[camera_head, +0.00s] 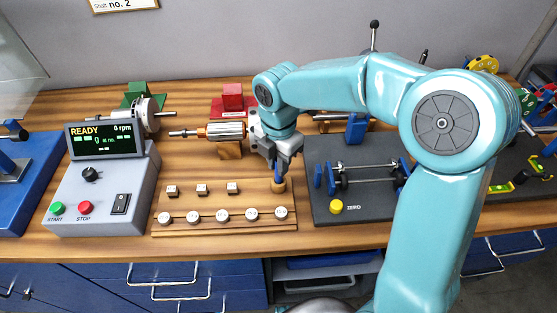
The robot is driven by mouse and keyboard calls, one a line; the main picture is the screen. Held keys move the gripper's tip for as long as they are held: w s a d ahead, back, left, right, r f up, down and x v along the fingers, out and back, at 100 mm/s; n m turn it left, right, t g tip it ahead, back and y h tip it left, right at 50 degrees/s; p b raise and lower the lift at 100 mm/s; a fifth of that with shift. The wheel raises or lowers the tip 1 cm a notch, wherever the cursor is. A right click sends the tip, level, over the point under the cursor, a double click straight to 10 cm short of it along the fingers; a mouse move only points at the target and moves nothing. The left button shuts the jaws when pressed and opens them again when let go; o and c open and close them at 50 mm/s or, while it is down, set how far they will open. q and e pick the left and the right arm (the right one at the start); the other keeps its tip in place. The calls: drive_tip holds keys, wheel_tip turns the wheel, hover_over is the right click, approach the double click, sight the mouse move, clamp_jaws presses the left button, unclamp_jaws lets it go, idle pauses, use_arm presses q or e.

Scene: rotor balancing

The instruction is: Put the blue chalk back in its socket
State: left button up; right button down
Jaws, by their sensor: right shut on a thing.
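The blue chalk (279,172) is upright under my right gripper (278,157), which is shut on its upper part. The chalk's lower end meets the small brown socket (278,186) at the back right of the wooden weight board (210,208). I cannot tell how deep it sits in it. The gripper and forearm hide part of what is behind them. My left gripper is not in view.
Several small weights (222,216) stand along the board's front, with square blocks behind. A grey control box (98,195) reading READY stands left. A dark scale plate (350,205) with a yellow knob lies close on the right. A rotor shaft (222,131) lies behind.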

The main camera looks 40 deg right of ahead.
drive_tip(key=shift+f+b, duration=0.35)
drive_tip(key=shift+f, duration=0.3)
drive_tip(key=c, duration=1)
unclamp_jaws()
drive_tip(key=shift+o, duration=0.2)
drive_tip(key=shift+r, duration=0.1)
